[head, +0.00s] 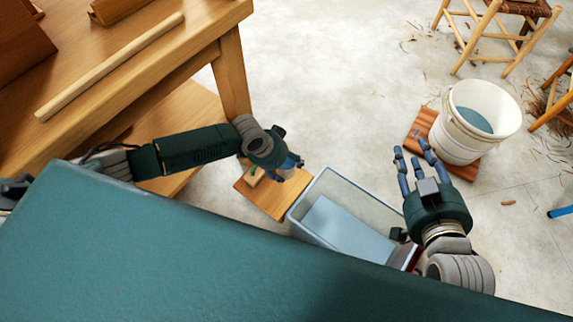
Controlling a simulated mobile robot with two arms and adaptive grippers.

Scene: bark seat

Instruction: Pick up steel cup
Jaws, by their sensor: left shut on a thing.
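My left gripper (290,168) is shut on a small greyish thing, which looks like the steel cup (287,173). The fingers and wrist hide most of it. This gripper is over the low wooden board (272,205), between the workbench and the bin. I cannot tell whether the cup still touches the board. My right gripper (416,162) is open and empty, with its fingers spread, between the bin and the white bucket.
A translucent bin (322,190) stands just right of the board. A white bucket (462,148) holding something blue stands on slatted wood (424,124). The wooden workbench (150,75) carries a long stick (110,66). Wooden stools (480,40) stand at the upper right. Floor between is mostly clear.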

